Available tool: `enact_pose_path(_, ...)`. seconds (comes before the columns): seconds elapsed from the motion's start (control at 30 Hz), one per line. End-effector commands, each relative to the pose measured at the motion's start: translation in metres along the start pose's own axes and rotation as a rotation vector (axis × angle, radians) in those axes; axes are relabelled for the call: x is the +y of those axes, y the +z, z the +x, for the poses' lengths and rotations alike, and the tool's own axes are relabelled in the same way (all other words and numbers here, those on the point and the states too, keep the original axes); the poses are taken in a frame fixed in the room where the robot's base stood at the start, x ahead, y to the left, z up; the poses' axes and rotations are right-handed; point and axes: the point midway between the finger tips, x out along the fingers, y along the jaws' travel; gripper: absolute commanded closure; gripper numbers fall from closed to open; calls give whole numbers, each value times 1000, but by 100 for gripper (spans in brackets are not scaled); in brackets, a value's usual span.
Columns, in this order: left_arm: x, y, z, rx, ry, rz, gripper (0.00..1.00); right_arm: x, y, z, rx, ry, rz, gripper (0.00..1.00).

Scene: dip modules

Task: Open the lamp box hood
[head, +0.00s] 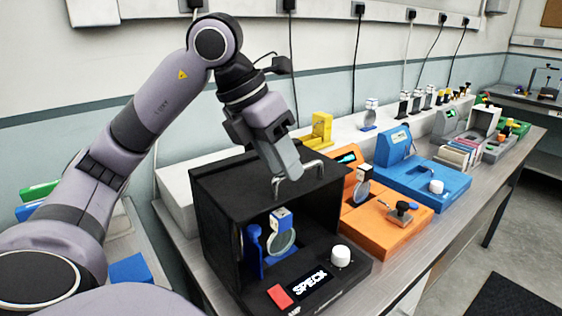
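The lamp box appears to be the black box (222,195) with a dark hood on the front bench, its front side open. A bright metal bar handle (313,164) stands on the hood's top. Inside sits a blue holder with a round lens (281,240). The box's base carries a white knob (341,256), a red button (280,297) and a "SPECK" display (310,284). My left gripper (292,176) points down at the handle, with its fingers overlapping it. The finger gap is hidden, so I cannot tell whether it grips the handle. My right gripper is not in view.
An orange module (385,233) and a blue module (425,186) stand right of the box. A yellow part (320,130) is behind it. Several small devices line the far bench. The wall with cables runs close behind. Free floor lies at the right.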

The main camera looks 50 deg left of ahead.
Motion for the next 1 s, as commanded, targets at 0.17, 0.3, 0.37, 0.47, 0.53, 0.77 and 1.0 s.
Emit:
enact_pose_path(0.17, 0, 0, 1, 0, 0, 1, 62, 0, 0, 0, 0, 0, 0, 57)
enact_pose_path(0.3, 0, 0, 1, 0, 0, 1, 78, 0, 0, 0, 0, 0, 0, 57)
enact_pose_path(0.37, 0, 0, 1, 0, 0, 1, 98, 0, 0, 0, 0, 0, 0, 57)
enact_pose_path(0.47, 0, 0, 1, 0, 0, 1, 100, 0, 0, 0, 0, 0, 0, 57)
enact_pose_path(0.53, 0, 0, 1, 0, -1, 1, 100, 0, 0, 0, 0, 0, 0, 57)
enact_pose_path(0.77, 1, 2, -3, -1, -24, -12, 100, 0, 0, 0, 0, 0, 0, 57)
enact_pose_path(1.0, 4, 8, -17, -2, -136, -62, 100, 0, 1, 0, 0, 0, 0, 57)
